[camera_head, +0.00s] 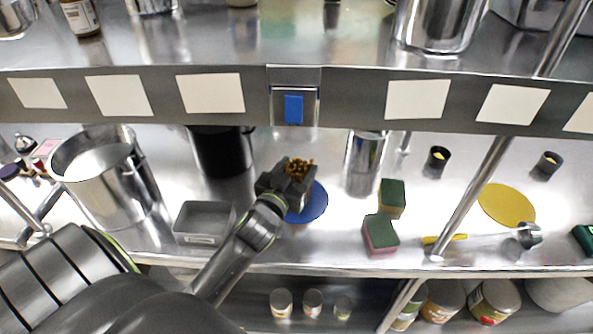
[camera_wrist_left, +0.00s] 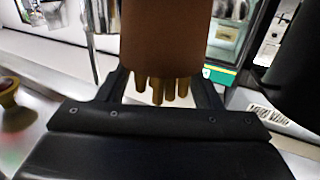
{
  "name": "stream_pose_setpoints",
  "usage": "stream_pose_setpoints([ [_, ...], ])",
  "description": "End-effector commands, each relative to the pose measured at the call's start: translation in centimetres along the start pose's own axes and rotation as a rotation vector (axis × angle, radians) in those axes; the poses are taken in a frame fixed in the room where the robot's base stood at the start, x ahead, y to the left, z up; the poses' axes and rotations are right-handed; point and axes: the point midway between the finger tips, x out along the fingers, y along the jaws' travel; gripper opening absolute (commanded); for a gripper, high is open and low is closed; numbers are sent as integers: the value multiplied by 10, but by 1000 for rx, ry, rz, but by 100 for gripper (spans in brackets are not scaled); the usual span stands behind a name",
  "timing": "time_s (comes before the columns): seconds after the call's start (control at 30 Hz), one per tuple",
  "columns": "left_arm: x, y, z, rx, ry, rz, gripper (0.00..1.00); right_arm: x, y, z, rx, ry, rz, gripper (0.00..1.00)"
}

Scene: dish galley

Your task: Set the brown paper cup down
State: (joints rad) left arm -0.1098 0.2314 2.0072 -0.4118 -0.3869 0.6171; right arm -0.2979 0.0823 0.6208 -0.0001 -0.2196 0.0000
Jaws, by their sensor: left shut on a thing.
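My left gripper (camera_head: 287,182) is shut on the brown paper cup (camera_wrist_left: 165,38). In the wrist view the cup's plain brown side fills the top middle, and several golden-brown sticks (camera_wrist_left: 163,88) show at its edge nearest the gripper's palm. In the head view the gripper hides most of the cup, and only a golden-brown clump (camera_head: 299,167) shows above the jaws. The gripper is over the left part of a round blue mat (camera_head: 313,205) on the steel counter. I cannot tell whether the cup touches anything below. My right gripper is not in view.
A grey tray (camera_head: 204,222) lies left of my arm, with a large steel pot (camera_head: 105,180) beyond it. A black pot (camera_head: 220,150) and a steel cylinder (camera_head: 364,165) flank the mat. Two sponges (camera_head: 381,233) are to the right. An upper shelf (camera_head: 350,95) overhangs the back.

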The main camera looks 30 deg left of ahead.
Motion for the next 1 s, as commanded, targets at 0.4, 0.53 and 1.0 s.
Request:
stream_pose_setpoints([
  [0.4,0,0,5,0,1,1,62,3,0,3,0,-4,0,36],
  [0.53,0,0,4,0,1,0,79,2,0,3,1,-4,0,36],
  [1.0,-9,0,3,-1,-1,0,81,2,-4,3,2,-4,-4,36],
])
